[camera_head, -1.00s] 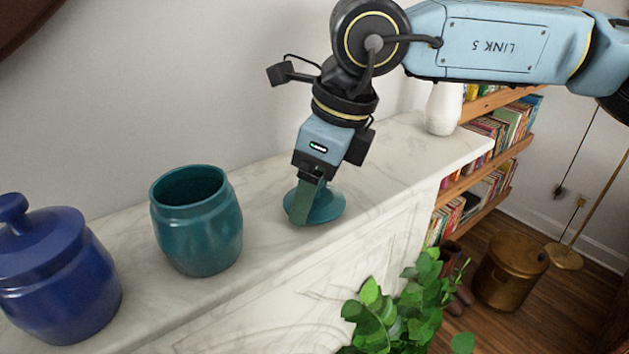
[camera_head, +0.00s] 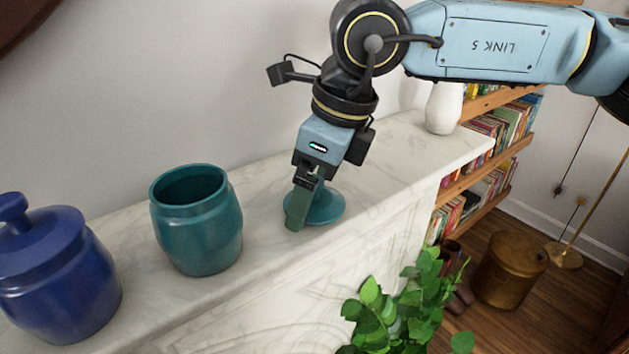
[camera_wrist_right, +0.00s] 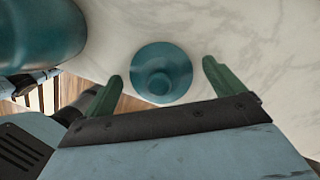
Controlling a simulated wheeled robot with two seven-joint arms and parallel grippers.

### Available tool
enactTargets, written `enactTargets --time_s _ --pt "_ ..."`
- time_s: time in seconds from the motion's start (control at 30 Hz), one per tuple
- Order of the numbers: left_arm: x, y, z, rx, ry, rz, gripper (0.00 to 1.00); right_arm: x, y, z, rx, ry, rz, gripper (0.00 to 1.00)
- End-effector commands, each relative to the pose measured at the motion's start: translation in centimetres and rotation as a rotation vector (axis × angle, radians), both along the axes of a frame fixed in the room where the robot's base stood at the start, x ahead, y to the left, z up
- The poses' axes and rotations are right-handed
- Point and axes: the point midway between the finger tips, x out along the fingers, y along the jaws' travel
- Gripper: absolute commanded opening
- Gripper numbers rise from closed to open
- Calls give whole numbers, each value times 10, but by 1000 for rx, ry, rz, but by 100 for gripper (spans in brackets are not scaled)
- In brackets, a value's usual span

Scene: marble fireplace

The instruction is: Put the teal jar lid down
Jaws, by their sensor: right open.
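The teal jar lid (camera_head: 327,208) lies on the white marble mantel, to the right of the open teal jar (camera_head: 198,225). My right gripper (camera_head: 300,212) is over the lid, its fingers pointing down and partly hiding it in the head view. In the right wrist view the lid (camera_wrist_right: 161,74) shows its round knob facing the camera, between the two spread green fingers of the gripper (camera_wrist_right: 160,80). The fingers stand apart from the lid on both sides. My left gripper is not in view.
A blue lidded jar (camera_head: 58,275) stands at the left end of the mantel (camera_head: 385,165). A white vase (camera_head: 443,108) stands at the far right end. A leafy plant (camera_head: 400,310) rises before the mantel's front edge. Marble beyond the lid is clear.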

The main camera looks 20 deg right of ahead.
Motion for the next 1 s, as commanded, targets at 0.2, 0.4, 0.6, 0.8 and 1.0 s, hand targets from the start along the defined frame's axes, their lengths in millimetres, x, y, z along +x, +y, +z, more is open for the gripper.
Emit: enactTargets --time_s 0.2,0.4,0.6,0.8,1.0 --pt "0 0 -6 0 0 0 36 -6 -9 43 5 -5 -2 94" --pt "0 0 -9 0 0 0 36 -13 -19 85 4 -4 -1 94" --pt "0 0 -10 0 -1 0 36 -18 -24 110 2 -3 0 94" --pt "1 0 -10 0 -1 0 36 -19 -26 116 1 -1 1 94" --pt "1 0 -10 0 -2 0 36 -19 -26 116 1 -1 1 94"
